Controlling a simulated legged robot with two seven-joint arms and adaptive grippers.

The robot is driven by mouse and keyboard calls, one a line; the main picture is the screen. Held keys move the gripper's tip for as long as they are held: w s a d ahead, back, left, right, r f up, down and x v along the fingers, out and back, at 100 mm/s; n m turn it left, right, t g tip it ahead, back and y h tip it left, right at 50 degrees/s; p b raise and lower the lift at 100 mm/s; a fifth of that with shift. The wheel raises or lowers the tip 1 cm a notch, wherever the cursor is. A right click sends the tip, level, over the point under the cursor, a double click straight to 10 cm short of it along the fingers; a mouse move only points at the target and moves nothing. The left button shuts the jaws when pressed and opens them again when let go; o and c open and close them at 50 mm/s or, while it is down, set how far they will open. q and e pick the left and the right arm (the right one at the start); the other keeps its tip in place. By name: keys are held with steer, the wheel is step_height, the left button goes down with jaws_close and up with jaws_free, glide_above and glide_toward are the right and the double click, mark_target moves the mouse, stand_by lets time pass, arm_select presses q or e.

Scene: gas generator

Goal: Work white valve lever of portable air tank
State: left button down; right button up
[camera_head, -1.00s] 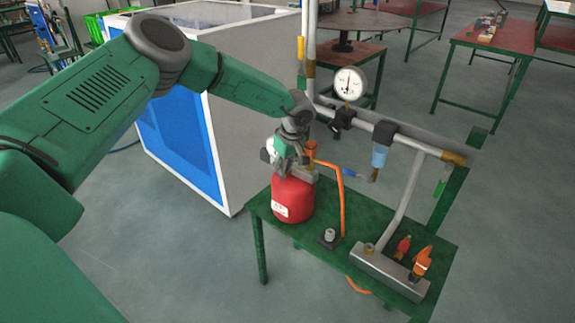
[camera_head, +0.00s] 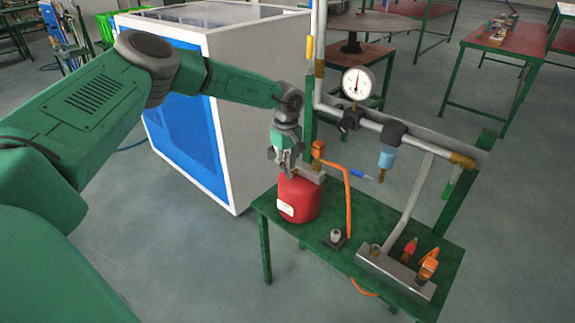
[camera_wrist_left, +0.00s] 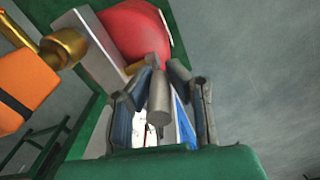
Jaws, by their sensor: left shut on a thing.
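The portable air tank (camera_head: 300,199) is a red cylinder with a white label, upright on the green table. It also shows in the left wrist view (camera_wrist_left: 136,30). My left gripper (camera_head: 285,166) points down at the fittings on the tank's top. It is shut on a part there that seems to be the valve lever; the fingers hide most of it. In the left wrist view, a grey rounded bar (camera_wrist_left: 158,95) and a white dial face (camera_wrist_left: 147,135) show between the fingers. My right gripper is not in view.
An orange hose (camera_head: 348,205) runs from a fitting beside the tank down to the green table (camera_head: 318,236). A pressure gauge (camera_head: 357,83) and grey pipes stand behind. A metal manifold (camera_head: 395,274) lies at the table's front right. A white-and-blue cabinet (camera_head: 240,110) is close behind the arm.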

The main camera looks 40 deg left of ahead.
arm_select(q)
steer(key=c, duration=1.5)
jaws_free()
steer(key=shift+w+f, duration=0.1)
steer(key=shift+a, duration=0.1)
steer(key=shift+r, duration=0.4)
step_height(320, 180, up, 11)
steer(key=shift+a, duration=0.15)
